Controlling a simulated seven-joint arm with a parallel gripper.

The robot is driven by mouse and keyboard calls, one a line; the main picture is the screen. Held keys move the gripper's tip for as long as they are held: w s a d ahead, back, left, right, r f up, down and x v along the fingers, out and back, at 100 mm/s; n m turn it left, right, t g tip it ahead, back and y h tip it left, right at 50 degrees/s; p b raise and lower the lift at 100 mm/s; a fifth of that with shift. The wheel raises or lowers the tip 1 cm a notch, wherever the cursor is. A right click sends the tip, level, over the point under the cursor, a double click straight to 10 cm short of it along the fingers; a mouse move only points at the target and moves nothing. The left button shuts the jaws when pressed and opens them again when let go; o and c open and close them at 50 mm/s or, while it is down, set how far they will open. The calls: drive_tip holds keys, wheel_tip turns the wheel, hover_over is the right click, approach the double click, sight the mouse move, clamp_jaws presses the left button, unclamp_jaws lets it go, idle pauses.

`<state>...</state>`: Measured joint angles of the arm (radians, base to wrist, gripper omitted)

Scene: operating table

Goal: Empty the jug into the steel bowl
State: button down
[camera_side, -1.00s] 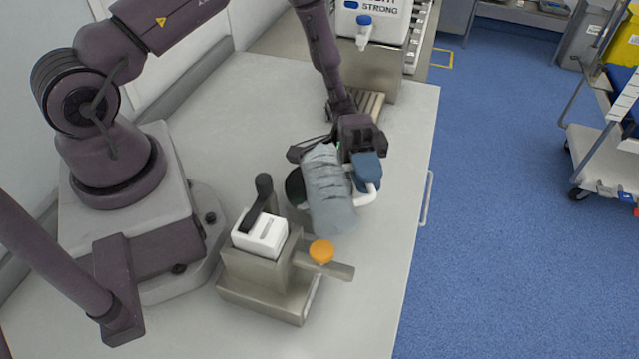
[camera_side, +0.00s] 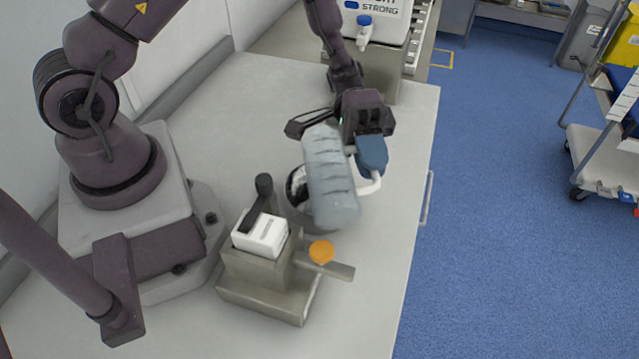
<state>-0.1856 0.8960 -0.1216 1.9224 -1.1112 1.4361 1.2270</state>
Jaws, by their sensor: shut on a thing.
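The jug (camera_side: 328,172) is translucent grey-blue with dark marks on its side and a pale handle on its right. It is held tilted above the table. My gripper (camera_side: 371,150) is shut on the jug at its handle side; the exact contact is partly hidden. The steel bowl (camera_side: 296,186) shows only as a dark, curved edge at the left of the jug, with a pale patch inside. The jug hides most of the bowl, and I cannot see its mouth or any stream clearly.
A metal block device (camera_side: 258,272) with a white top, black lever and orange knob (camera_side: 321,251) stands close in front of the jug. A white container with a blue-capped tap (camera_side: 364,30) stands at the back. The table's right side (camera_side: 385,262) is clear.

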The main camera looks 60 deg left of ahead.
drive_tip(key=shift+y, duration=0.8)
drive_tip(key=r, duration=0.1)
drive_tip(key=d+r, duration=0.1)
drive_tip(key=r, duration=0.2)
drive_tip(key=shift+s+d, duration=0.25)
drive_tip(key=shift+d, duration=0.15)
drive_tip(key=shift+r+t+y, duration=0.15)
drive_tip(key=shift+t+y, duration=0.35)
drive_tip(key=shift+y, duration=0.4)
drive_tip(key=shift+d+f+y, duration=0.1)
drive_tip(key=shift+f+y, duration=0.2)
drive_tip(key=shift+y, duration=0.3)
drive_tip(key=y, duration=0.1)
drive_tip(key=t+y, duration=0.1)
drive_tip(key=y, duration=0.1)
drive_tip(key=shift+s+d+r, duration=0.1)
drive_tip(key=shift+d+r, duration=0.05)
drive_tip(key=shift+r, duration=0.25)
drive_tip(key=shift+s+d+r+t+y, duration=0.15)
drive_tip(key=shift+d+t+y, duration=0.35)
drive_tip(key=shift+y, duration=0.5)
drive_tip(key=shift+s+d+r+t+y, duration=0.2)
drive_tip(key=shift+d+r+y, duration=0.3)
drive_tip(key=shift+y, duration=0.45)
drive_tip(key=shift+s+d+r+t+y, duration=0.15)
drive_tip(key=shift+d+r+t+y, duration=0.2)
drive_tip(key=shift+d+y, duration=0.4)
drive_tip(key=shift+s+d+r+t+y, duration=0.2)
drive_tip(key=shift+d+r+y, duration=0.25)
drive_tip(key=shift+y, duration=0.65)
